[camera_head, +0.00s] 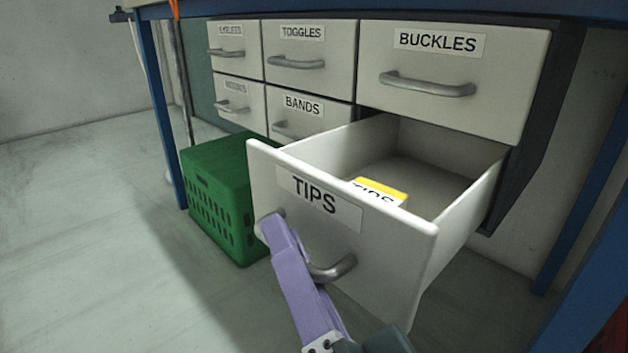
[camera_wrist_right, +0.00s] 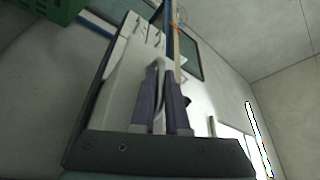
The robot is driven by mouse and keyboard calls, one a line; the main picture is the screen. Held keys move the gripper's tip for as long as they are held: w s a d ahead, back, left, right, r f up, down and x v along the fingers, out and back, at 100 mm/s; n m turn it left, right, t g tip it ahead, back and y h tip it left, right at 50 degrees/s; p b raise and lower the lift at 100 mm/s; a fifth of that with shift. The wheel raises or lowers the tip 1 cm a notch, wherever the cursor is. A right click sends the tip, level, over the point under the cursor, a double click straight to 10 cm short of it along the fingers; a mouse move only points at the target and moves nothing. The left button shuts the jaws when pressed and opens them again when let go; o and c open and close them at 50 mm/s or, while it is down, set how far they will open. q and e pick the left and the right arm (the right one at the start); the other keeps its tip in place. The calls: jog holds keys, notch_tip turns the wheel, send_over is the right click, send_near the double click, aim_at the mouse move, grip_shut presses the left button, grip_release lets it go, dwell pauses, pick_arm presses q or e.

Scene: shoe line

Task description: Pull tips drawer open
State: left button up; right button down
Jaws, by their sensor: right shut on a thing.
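The tips drawer (camera_head: 390,270) is pulled well out of the cabinet at the lower right, its "TIPS" label facing me. A yellow-topped box or card (camera_head: 381,189) with partly hidden lettering is inside it. The drawer's grey curved handle (camera_head: 335,270) is on its front. My right gripper (camera_head: 280,230) has its purple fingers on the handle's left part and is shut on it. In the right wrist view the two fingers (camera_wrist_right: 162,105) stand on either side of the pale handle. My left gripper is in neither view.
Closed drawers labelled Buckles (camera_head: 455,85), Toggles (camera_head: 310,60) and Bands (camera_head: 300,125) are above and left of the open drawer. A green crate (camera_head: 222,200) stands on the floor just left of it. Blue table legs (camera_head: 160,110) flank the cabinet. The floor at left is clear.

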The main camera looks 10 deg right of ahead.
jog(key=shift+s+a, duration=0.85)
jog(key=shift+a, duration=0.3)
jog(key=c, duration=1.2)
grip_release()
jog(key=p+v, duration=0.2)
jog(key=v, duration=0.8)
